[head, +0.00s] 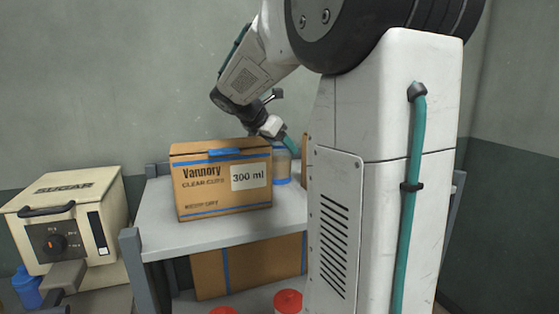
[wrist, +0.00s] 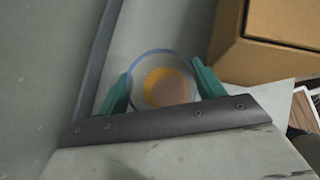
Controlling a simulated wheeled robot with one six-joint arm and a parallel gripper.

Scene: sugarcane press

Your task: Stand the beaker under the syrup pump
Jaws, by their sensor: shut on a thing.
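The beaker (wrist: 160,80) is a clear round vessel with a blue rim, seen from above in the wrist view. Something orange-brown shows inside it or through its bottom. My gripper (wrist: 163,88) has its green fingers on both sides of the beaker, shut on it. In the head view my gripper (head: 291,146) is behind the carton, and part of the beaker (head: 282,165) shows there with a blue band low down. The carton and my arm hide the rest. I cannot make out the syrup pump in either view.
A "Vannory clear cups" carton (head: 220,185) stands on the grey shelf top (head: 160,230), close to the beaker. A cream sugar machine (head: 65,215) is at left. Red-lidded containers (head: 288,300) and another carton (head: 210,275) are below. Shelf top left of the carton is clear.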

